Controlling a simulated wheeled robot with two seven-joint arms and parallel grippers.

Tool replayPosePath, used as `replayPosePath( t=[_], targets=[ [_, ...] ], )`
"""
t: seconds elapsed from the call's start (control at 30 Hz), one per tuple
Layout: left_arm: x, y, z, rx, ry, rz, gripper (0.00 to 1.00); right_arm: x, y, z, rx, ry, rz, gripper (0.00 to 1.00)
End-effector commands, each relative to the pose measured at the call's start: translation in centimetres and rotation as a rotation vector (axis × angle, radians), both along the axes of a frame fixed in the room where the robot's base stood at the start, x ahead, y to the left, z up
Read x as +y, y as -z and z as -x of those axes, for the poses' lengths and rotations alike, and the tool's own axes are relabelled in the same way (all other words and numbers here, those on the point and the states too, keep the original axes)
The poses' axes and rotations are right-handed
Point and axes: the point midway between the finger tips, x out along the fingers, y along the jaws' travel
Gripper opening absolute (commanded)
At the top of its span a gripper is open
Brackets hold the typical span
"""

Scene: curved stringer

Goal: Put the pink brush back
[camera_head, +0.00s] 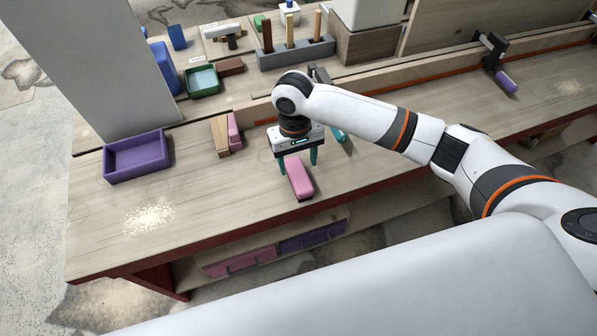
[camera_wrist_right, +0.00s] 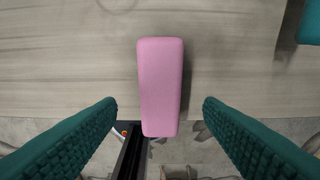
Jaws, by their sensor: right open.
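The pink brush (camera_head: 299,178) lies near the front edge of the workbench, with a dark strip along its lower side. In the right wrist view the pink brush (camera_wrist_right: 161,80) runs lengthwise between the fingers, its near end at the bench edge. My right gripper (camera_head: 298,163) is open at the brush, with a dark green finger on either side. In the right wrist view the gripper (camera_wrist_right: 160,112) shows a clear gap on both sides of the brush; neither finger touches it. My left gripper is not in view.
A purple tray (camera_head: 137,157) stands at the bench's left. A wooden block and another pink piece (camera_head: 235,131) lie between it and the gripper. A grey holder (camera_head: 296,54) with upright handles stands behind. A teal item (camera_head: 338,134) lies right of the gripper. Shavings (camera_head: 149,217) lie front left.

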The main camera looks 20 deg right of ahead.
Motion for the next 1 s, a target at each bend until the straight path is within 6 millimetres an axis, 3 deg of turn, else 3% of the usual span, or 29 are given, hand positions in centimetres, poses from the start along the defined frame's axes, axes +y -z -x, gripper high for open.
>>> replayPosePath(
  t=[0.2,0.43,0.8,1.0],
  targets=[
    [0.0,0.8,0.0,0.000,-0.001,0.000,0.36,0.1,-4.1,-0.6,-0.003,-0.001,-0.001,0.62],
    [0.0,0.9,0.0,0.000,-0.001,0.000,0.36,0.1,-5.9,-0.7,-0.001,0.000,0.000,0.62],
    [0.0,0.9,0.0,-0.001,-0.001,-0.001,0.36,0.4,-5.7,-0.4,-0.002,-0.012,-0.011,0.62],
    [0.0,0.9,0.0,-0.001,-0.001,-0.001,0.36,3.4,-2.5,2.9,-0.049,-0.126,-0.131,0.62]
  ],
)
